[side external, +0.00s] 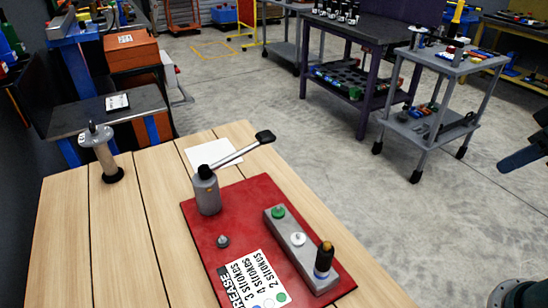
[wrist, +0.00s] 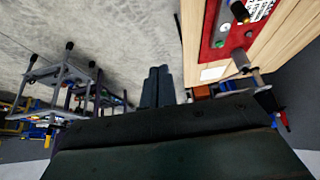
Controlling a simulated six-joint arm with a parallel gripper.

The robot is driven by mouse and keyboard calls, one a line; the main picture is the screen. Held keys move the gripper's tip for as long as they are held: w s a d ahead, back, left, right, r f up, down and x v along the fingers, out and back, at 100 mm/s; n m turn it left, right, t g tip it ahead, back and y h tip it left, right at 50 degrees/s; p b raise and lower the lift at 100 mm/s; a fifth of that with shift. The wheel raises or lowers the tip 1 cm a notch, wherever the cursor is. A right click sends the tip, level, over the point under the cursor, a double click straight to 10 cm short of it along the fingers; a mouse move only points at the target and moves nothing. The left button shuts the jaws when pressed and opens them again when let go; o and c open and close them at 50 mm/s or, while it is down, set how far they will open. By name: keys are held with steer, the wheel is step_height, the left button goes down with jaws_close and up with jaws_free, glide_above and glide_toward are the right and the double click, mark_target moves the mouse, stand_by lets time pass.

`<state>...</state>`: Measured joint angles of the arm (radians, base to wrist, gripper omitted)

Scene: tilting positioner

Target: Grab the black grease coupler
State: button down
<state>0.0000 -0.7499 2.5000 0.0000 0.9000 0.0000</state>
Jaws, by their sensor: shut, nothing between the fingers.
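A black cylindrical piece (side external: 325,258), likely the grease coupler, stands upright at the near end of a grey block (side external: 302,262). It has a brownish top and a blue band low down. The block sits on a red mat (side external: 192,222) and also carries a green and a white fitting. The black piece shows near the top edge of the wrist view (wrist: 239,11). My gripper (wrist: 158,70) is shut and empty, away from the table; its dark end shows at the right edge of the side view (side external: 505,165).
A grey pump (side external: 207,194) with a long lever stands on the mat's far left corner, beside a printed card (side external: 254,280). A metal cylinder (side external: 105,152) stands on the wooden table's left. A grey cart (side external: 437,58) and dark bench stand behind. Open floor lies right of the table.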

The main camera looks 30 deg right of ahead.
stand_by(0.4)
steer(key=c, duration=1)
jaws_free()
steer(key=w+a+f+n+g, duration=0.3)
steer(key=w+a+n, duration=0.7)
steer(key=a, duration=0.1)
steer(key=w+a+f+n+g, duration=0.1)
steer(key=a+f+n, duration=0.1)
steer(key=a, duration=0.2)
steer(key=w+a+f+n, duration=0.1)
steer(key=a+f+n, duration=0.1)
steer(key=a, duration=0.1)
steer(key=w+a+f+n+g, duration=0.1)
steer(key=a+f+n, duration=0.1)
steer(key=a+f, duration=0.1)
steer(key=shift+w+a+f+n+g, duration=0.1)
steer(key=shift+a+n+g, duration=0.25)
steer(key=shift+a, duration=0.5)
steer(key=shift+a+f, duration=0.2)
steer(key=shift+a, duration=0.05)
